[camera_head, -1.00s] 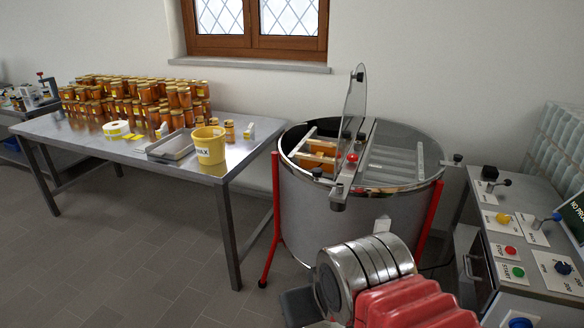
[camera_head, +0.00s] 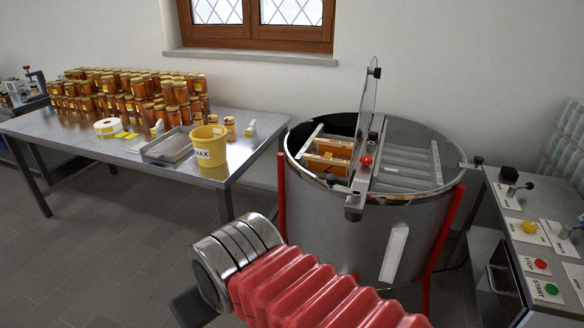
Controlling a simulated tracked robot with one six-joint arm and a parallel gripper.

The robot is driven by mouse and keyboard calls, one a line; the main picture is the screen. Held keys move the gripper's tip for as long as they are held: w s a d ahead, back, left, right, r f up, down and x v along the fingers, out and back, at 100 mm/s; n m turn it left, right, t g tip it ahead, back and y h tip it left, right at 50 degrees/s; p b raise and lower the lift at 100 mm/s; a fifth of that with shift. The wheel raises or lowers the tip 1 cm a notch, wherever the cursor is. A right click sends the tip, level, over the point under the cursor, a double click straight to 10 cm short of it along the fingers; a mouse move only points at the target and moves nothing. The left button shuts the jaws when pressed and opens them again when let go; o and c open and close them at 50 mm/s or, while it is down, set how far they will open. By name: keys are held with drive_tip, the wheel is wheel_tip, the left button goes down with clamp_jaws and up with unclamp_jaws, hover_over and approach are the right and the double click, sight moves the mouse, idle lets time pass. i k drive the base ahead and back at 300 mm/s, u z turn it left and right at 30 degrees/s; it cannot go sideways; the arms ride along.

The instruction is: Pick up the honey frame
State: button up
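Inside the open half of the steel extractor drum (camera_head: 330,225) I see wooden honey frames with an amber face (camera_head: 333,148). At least two pieces of wood show, one behind the other, and their lower parts are hidden by the drum's rim. A clear lid panel (camera_head: 366,110) stands raised beside them, on the right. My arm's metal joint and red bellows cross the front of the drum in the lower middle. The fingers of my gripper are not visible.
A steel table (camera_head: 105,145) on the left carries many honey jars (camera_head: 130,95), a yellow bucket (camera_head: 209,147) and a tray (camera_head: 168,146). A control panel (camera_head: 530,240) stands to the right of the drum. Red drum legs (camera_head: 281,190) reach out. Grey floor is free at lower left.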

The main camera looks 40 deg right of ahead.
sight(319, 163)
drive_tip(key=u, duration=0.25)
drive_tip(key=i, duration=1.5)
drive_tip(key=z, duration=0.4)
drive_tip(key=i, duration=1.25)
drive_tip(key=z, duration=0.6)
